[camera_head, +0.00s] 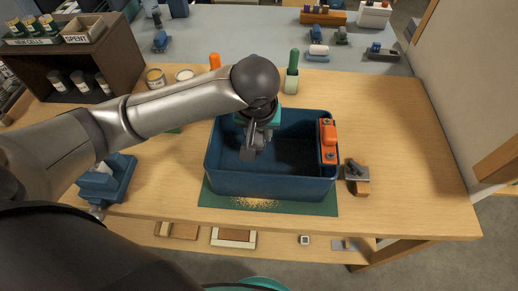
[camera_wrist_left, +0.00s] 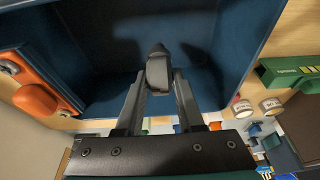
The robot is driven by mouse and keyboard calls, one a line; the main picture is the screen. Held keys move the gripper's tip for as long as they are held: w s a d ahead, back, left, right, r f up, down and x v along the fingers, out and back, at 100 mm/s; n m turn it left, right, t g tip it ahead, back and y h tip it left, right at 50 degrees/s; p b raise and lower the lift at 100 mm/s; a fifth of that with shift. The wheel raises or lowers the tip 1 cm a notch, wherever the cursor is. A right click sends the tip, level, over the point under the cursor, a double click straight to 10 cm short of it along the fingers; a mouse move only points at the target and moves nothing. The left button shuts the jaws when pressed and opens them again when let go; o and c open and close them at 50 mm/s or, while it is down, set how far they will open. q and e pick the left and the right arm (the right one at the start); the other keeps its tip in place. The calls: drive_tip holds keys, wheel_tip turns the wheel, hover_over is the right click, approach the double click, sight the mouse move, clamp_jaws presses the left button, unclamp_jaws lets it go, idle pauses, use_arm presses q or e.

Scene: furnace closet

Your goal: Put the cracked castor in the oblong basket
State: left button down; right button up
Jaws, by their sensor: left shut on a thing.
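The oblong basket is the deep blue bin (camera_head: 275,186) on a green mat on the wooden bench; its walls also fill much of the left wrist view (camera_wrist_left: 245,40). My left gripper (camera_head: 254,145) reaches down over the basket's left half, inside its rim outline. In the left wrist view the left gripper (camera_wrist_left: 158,82) is shut on a small dark grey piece, which I take to be the cracked castor (camera_wrist_left: 157,66). The basket's floor shows below it. The crack cannot be made out, and the arm partly hides the castor in the head view. My right gripper is not in view.
An orange-handled part (camera_head: 328,140) sits on the basket's right rim. A small metal and wood tool (camera_head: 356,176) lies right of the basket. A blue device (camera_head: 108,180) stands at left, and a dark shelf (camera_head: 90,60) at back left. Bare bench lies at right.

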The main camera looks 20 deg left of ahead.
sight(259, 147)
use_arm(q)
drive_tip(key=shift+f, duration=0.8)
wheel_tip(259, 147, down, 4)
drive_tip(key=shift+r+b, duration=0.25)
drive_tip(key=shift+b, duration=0.3)
drive_tip(key=shift+f, duration=0.1)
drive_tip(key=shift+f, duration=0.15)
drive_tip(key=c, duration=0.5)
unclamp_jaws()
drive_tip(key=p+v, duration=0.3)
drive_tip(key=v, duration=0.9)
